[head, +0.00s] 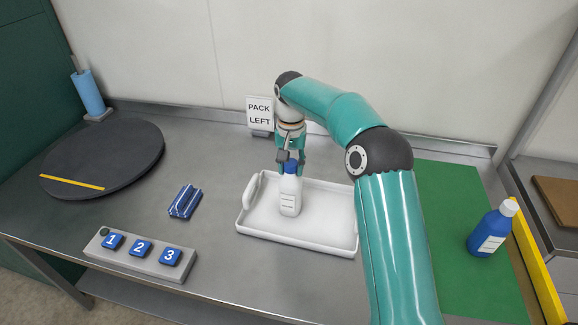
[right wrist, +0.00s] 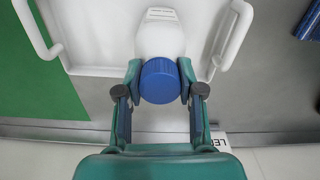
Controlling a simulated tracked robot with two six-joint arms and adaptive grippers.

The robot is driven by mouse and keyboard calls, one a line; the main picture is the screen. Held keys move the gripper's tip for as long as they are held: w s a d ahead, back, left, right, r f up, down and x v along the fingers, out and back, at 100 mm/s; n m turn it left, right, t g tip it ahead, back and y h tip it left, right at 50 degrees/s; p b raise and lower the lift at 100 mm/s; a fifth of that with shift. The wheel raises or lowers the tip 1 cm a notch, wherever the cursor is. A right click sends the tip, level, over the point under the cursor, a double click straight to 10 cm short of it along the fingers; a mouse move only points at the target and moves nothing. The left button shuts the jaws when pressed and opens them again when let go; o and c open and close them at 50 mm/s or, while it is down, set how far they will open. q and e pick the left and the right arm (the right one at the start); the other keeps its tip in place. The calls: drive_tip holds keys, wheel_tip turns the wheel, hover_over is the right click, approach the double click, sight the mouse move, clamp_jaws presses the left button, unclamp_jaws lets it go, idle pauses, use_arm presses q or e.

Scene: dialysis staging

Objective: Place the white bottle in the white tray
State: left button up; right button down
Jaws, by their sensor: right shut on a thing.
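The white bottle (head: 290,196) with a blue cap stands upright over the floor of the white tray (head: 262,235), in its left half. I cannot tell whether its base touches the tray. My right gripper (head: 291,168) is above the tray and shut on the bottle near its cap. In the right wrist view the blue cap (right wrist: 160,82) sits between the fingertips (right wrist: 160,80), with the white body beyond it and the tray's handles on both sides. My left gripper is not in view.
A blue bottle (head: 490,232) with a white cap stands on a green mat (head: 448,190) at right. A "PACK LEFT" sign (head: 259,112) stands behind the tray. A dark round turntable (head: 105,150), a blue striped packet (head: 185,201) and a numbered button box (head: 140,252) are at left.

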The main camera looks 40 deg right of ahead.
drive_tip(key=c, duration=0.7)
unclamp_jaws()
wheel_tip(320, 180, up, 12)
drive_tip(key=p, duration=0.2)
drive_tip(key=shift+p, duration=0.35)
